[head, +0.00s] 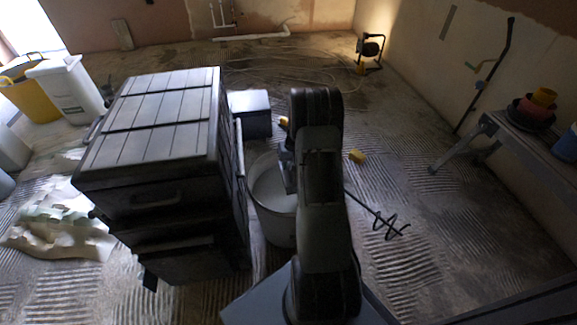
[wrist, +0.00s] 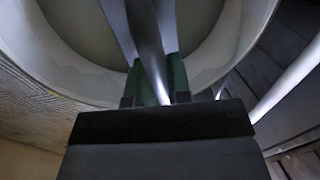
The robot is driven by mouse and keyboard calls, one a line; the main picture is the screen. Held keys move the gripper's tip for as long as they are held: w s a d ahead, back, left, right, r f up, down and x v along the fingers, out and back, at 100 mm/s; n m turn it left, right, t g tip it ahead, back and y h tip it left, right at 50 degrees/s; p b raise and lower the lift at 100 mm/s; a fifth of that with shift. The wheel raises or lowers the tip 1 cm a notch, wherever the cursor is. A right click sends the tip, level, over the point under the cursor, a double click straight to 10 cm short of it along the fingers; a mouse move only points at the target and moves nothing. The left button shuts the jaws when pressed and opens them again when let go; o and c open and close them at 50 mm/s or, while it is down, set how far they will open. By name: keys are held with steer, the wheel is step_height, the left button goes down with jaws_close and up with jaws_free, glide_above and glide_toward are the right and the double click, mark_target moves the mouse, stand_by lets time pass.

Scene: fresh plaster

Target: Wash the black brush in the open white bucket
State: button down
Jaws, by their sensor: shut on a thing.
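The open white bucket (head: 266,222) stands on the floor just right of the dark tool chest; my arm hides its right part. In the wrist view the bucket's pale inner wall (wrist: 70,62) curves around a grey-green round surface inside. My gripper (wrist: 154,84) is over the bucket opening, its dark green fingers shut on a long, smooth grey thing (wrist: 150,45). It appears to be the handle of the black brush, pointing into the bucket. Bristles are not visible, and I cannot tell whether it touches the contents.
The tall tool chest (head: 150,150) stands close against the bucket's left side. A dark box (head: 250,112) is behind it. A mixing paddle (head: 385,222) lies on the right. A bench (head: 500,130) stands farther right. Ridged floor between is mostly clear.

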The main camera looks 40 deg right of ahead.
step_height(320, 180, up, 9)
steer(key=p, duration=0.5)
steer(key=shift+p, duration=0.35)
